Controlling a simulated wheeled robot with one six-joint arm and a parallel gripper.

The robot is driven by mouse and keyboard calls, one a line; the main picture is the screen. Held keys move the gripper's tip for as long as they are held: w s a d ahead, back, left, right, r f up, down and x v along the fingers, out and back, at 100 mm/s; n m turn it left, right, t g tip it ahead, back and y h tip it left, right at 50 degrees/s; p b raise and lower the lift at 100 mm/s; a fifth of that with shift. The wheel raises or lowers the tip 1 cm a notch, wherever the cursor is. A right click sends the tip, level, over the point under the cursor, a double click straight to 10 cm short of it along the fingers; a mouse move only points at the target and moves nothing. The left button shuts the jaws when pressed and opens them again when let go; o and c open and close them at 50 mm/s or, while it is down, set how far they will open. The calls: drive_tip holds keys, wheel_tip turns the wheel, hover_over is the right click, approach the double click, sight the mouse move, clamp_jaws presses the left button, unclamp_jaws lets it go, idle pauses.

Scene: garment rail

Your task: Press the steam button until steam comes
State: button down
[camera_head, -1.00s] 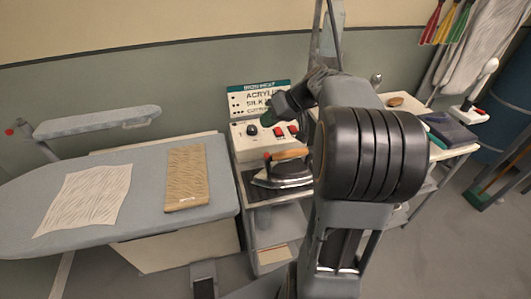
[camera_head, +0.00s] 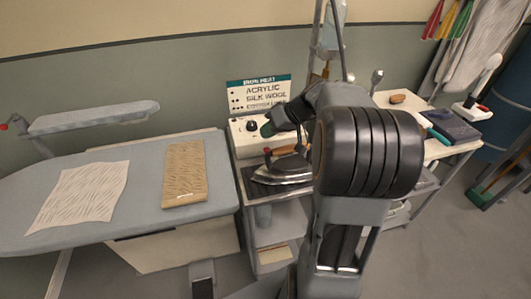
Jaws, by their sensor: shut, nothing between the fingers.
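A white control box (camera_head: 240,146) stands at the back of the small trolley, with a dark round knob (camera_head: 251,126) on its left. My gripper (camera_head: 267,130) comes in from the right, dark and shut with nothing in it, in front of the box just right of the knob. It covers the part of the box where red controls showed before, so I cannot tell whether it touches a button. An iron (camera_head: 284,174) rests on the trolley in front of the box, its handle partly hidden by my arm. I see no steam.
A sign with fabric names (camera_head: 258,93) stands behind the box. The ironing board (camera_head: 145,178) on the left carries a patterned pale cloth (camera_head: 80,195) and a tan folded cloth (camera_head: 184,172). A table (camera_head: 438,155) on the right holds a dark folded garment (camera_head: 452,126).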

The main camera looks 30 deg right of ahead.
sight(268, 148)
drive_tip(key=shift+f+b, duration=0.95)
drive_tip(key=shift+f, duration=0.35)
drive_tip(key=shift+f+b, duration=0.85)
drive_tip(key=shift+b, duration=0.3)
idle(1.6)
drive_tip(key=shift+r, duration=0.1)
idle(0.4)
drive_tip(key=shift+r+p, duration=0.4)
drive_tip(key=shift+r, duration=0.35)
drive_tip(key=shift+r, duration=0.15)
drive_tip(key=shift+r+p, duration=1.45)
drive_tip(key=shift+r, duration=0.95)
